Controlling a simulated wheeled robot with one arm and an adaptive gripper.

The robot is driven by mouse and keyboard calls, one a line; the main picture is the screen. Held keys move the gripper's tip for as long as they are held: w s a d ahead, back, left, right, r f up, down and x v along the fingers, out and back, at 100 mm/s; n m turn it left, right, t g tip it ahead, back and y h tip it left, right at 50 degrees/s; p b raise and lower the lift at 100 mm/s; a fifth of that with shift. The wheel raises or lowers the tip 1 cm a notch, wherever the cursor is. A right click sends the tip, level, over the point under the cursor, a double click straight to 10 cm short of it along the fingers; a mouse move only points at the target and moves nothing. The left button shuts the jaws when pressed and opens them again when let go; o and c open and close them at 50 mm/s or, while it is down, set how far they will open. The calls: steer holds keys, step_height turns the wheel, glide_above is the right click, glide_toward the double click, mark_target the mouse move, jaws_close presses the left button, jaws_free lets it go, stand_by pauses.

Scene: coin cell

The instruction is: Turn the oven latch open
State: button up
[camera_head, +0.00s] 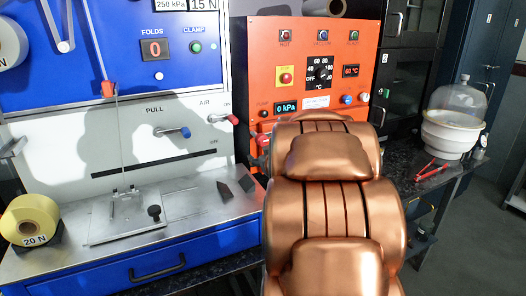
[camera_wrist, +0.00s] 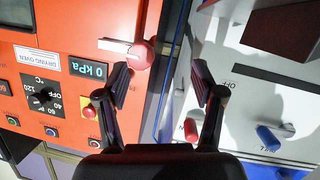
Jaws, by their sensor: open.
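The oven is the orange cabinet (camera_head: 262,50) in the head view, and its orange front (camera_wrist: 60,65) fills the left of the wrist view. A silver lever with a red ball knob (camera_wrist: 142,53), which looks like the latch, sticks out from the oven front. A red knob (camera_head: 263,141) also shows beside my copper arm in the head view. My gripper (camera_wrist: 163,84) is open and empty, its black fingers spread apart. The knob appears beyond the left fingertip, and I cannot tell whether they touch. In the head view my arm hides my gripper and most of the lower oven front.
A blue and white test bench (camera_head: 160,95) stands left of the oven, with a red air lever (camera_head: 222,119) and a blue pull lever (camera_head: 172,131). The red one also shows near my right finger (camera_wrist: 191,130). A glass desiccator (camera_head: 455,118) stands on the right counter.

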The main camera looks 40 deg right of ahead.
mark_target(263, 142)
steer(key=shift+w+d+r+n+t+y+b, duration=0.15)
steer(key=shift+w+d+t+b, duration=0.4)
steer(key=shift+w+d, duration=0.55)
steer(key=shift+w+d+f+n+t+y+b, duration=0.1)
steer(key=shift+w+d+n+t+y+b, duration=0.15)
steer(key=shift+w+d+t, duration=0.7)
steer(key=shift+w+d+r+n+t+y+b, duration=0.15)
steer(key=shift+w+d+t+b, duration=0.3)
steer(key=shift+w+d, duration=0.75)
steer(key=shift+f, duration=0.15)
steer(key=shift+a, duration=0.1)
jaws_close()
